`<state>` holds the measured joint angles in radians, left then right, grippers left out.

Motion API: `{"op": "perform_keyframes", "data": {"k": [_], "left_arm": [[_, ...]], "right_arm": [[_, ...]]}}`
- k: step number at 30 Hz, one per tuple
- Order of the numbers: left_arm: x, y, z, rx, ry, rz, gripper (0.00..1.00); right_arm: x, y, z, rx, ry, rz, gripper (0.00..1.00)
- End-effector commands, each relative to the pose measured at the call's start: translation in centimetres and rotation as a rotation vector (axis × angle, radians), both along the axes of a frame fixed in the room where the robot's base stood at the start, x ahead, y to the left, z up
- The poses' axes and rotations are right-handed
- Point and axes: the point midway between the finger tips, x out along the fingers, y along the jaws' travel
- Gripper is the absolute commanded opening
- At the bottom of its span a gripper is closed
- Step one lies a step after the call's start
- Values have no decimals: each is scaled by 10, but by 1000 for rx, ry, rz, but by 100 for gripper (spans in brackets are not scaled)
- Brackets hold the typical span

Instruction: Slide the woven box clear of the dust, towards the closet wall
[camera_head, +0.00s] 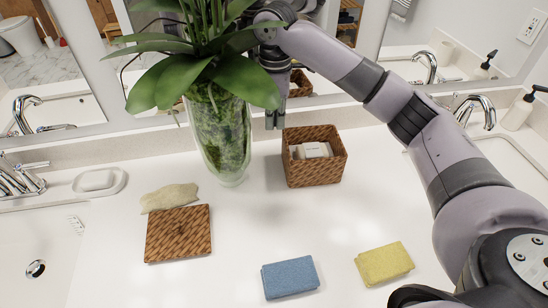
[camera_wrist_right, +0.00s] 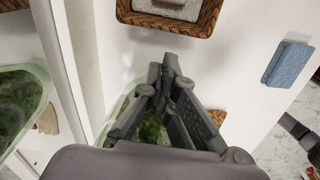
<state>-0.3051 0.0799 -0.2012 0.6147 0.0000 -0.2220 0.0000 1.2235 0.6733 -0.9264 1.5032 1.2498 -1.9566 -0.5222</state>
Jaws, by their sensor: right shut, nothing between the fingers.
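The open woven box (camera_head: 317,174) stands upright on the white counter near the mirror, right of the glass vase, with a pale block inside. It also shows at the top of the right wrist view (camera_wrist_right: 172,24). My right gripper (camera_head: 275,121) points down in the gap between the vase and the box, near the box's back left corner. It is shut and empty, with fingertips apart from the box in the right wrist view (camera_wrist_right: 170,72). I cannot make out any dust clearly on the counter. My left gripper is out of view.
The glass vase (camera_head: 219,140) with leaves stands close left of my gripper. A flat woven piece (camera_head: 178,236), a beige crumpled thing (camera_head: 169,197), a blue sponge (camera_head: 290,278) and a yellow sponge (camera_head: 384,264) lie on the counter. Counter before the box is clear.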

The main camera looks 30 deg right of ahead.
Motion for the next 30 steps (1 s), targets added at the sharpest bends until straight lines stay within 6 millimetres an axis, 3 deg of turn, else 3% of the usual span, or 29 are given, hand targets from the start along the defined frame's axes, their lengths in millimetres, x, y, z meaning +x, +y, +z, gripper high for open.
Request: {"op": "perform_keyframes", "data": {"k": [9, 16, 22, 30], "left_arm": [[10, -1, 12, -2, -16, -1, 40], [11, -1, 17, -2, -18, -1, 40], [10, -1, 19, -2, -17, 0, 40], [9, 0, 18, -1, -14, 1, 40]], "right_arm": [[-1, -1, -71, -2, 5, 0, 0], [-1, -1, -114, -1, 3, -1, 0], [0, 0, -135, -1, 1, 0, 0], [0, 0, -139, 0, 0, 0, 0]]}}
